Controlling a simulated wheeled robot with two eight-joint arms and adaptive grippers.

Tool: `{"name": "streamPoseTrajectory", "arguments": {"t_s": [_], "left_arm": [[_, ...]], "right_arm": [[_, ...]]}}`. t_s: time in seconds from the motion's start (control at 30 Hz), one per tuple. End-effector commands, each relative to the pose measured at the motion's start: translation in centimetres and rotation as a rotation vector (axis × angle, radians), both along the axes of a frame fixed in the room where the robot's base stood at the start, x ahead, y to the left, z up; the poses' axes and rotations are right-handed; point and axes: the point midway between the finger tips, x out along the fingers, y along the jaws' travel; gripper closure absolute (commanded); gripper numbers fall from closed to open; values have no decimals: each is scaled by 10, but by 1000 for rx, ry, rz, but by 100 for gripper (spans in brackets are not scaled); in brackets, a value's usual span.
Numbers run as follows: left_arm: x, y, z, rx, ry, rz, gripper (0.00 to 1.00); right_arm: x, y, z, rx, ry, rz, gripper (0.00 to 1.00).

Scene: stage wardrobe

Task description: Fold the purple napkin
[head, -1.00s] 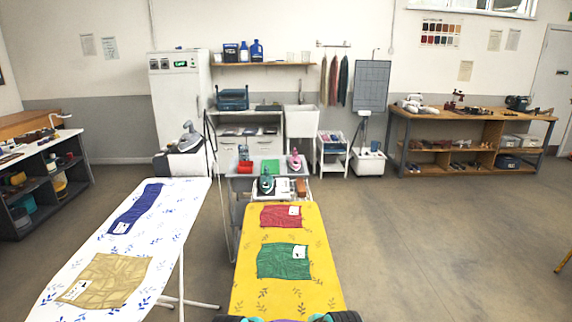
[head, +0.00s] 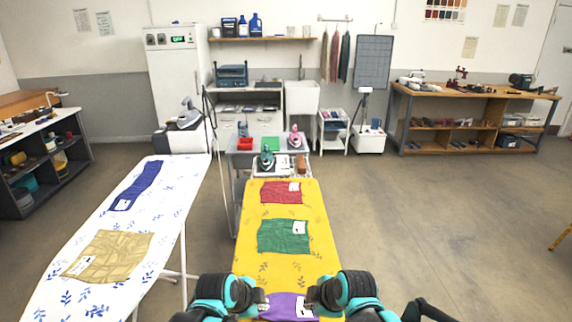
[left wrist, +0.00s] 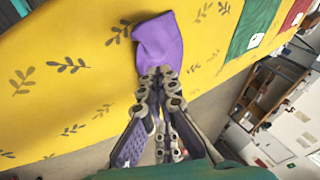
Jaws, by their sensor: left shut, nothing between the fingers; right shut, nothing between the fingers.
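The purple napkin (head: 283,308) lies on the near end of the yellow ironing board (head: 262,268), with a white label on its right part. Its near edge is cut off by the frame, and its sides are partly hidden by my grippers. My left gripper (head: 263,302) is at the napkin's left side and my right gripper (head: 309,299) at its right side. In the left wrist view, the left gripper (left wrist: 160,76) is shut and empty, its tips at the edge of the napkin (left wrist: 158,43). I cannot tell whether they touch it. My right gripper is also shut and empty.
A green cloth (head: 283,236) and a red cloth (head: 280,192) lie farther up the yellow board. A white ironing board (head: 165,221) with blue and tan cloths stands to the left. A cart with irons (head: 267,157) stands beyond.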

Motion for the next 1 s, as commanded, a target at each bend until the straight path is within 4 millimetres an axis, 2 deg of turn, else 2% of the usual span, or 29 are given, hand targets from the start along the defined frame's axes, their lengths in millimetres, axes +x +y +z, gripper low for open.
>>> {"name": "streamPoseTrajectory", "arguments": {"t_s": [0.17,1.0], "left_arm": [[0,0,-8,0,0,0,100],[0,0,-13,0,1,0,100]], "right_arm": [[0,0,-8,0,0,0,100],[0,0,0,0,0,0,100]]}}
